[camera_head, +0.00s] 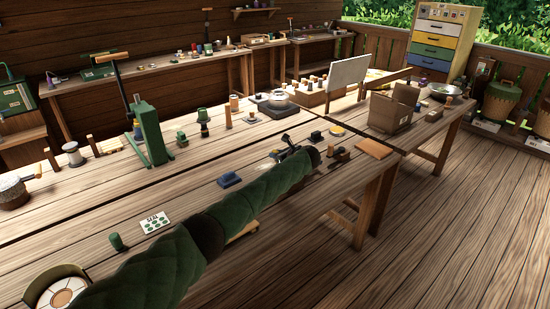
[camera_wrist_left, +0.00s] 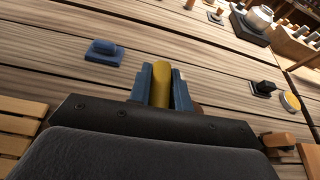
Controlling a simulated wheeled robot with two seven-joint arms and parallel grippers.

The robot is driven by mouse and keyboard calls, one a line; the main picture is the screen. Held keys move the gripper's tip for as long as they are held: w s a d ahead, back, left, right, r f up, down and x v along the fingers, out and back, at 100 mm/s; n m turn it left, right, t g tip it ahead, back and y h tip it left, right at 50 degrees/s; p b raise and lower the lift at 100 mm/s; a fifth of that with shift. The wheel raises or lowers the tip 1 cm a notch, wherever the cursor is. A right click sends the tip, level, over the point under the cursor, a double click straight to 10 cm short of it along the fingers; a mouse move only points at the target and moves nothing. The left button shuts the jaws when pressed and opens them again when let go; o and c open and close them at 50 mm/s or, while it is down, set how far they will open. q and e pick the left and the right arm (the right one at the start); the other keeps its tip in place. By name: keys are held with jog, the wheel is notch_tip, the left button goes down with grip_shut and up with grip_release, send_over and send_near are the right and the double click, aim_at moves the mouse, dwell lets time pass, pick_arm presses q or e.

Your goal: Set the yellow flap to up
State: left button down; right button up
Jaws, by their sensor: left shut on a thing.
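The yellow flap (camera_wrist_left: 161,86) stands between the two blue-grey fingers of my left gripper (camera_wrist_left: 163,80) in the left wrist view. Its rounded top shows, and the fingers are shut on its sides. Its base and hinge are hidden behind the gripper body, so I cannot tell its exact angle. In the head view my left gripper (camera_head: 286,149) is low over the front workbench (camera_head: 140,232), near its right part, and the flap is too small to make out there. My right gripper is not in view.
A blue block (camera_head: 229,180) lies left of the gripper. A black block with a knob (camera_head: 315,137) and a yellow disc (camera_head: 336,130) are close behind it. A green press (camera_head: 150,133) stands farther left. Bare planks lie between them.

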pick_arm(q)
jog(key=shift+d, duration=0.25)
jog(key=shift+w, duration=0.1)
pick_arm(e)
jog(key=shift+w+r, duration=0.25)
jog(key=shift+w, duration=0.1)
pick_arm(q)
jog(key=c, duration=1.3)
grip_release()
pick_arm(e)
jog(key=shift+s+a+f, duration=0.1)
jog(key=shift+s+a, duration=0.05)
